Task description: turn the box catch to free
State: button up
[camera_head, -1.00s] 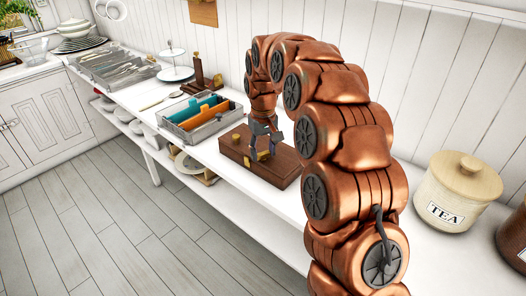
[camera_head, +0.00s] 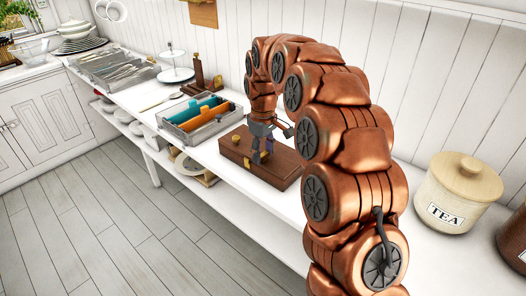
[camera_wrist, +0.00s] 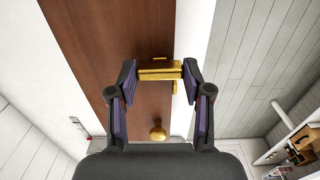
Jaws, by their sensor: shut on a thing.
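The box (camera_head: 285,168) is dark brown wood and sits on the white counter; it fills the middle of the wrist view (camera_wrist: 95,40). The brass catch (camera_wrist: 158,70) lies between the two fingertips of my gripper (camera_wrist: 159,78), crosswise in the wrist view. My gripper is shut on it, one finger at each end. In the head view my gripper (camera_head: 262,150) reaches down over the front part of the box and partly hides the catch. A round brass knob (camera_wrist: 158,133) stands apart from the fingers, on the box; it also shows in the head view (camera_head: 236,138).
A grey tray with teal and orange dividers (camera_head: 203,122) stands just left of the box. A TEA jar (camera_head: 458,190) stands right of my arm. The wall runs behind.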

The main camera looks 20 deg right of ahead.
aim_at(263, 153)
jog(key=o, duration=1.2)
jog(key=shift+c, duration=0.2)
jog(key=shift+r, duration=0.1)
notch_tip(263, 153, up, 12)
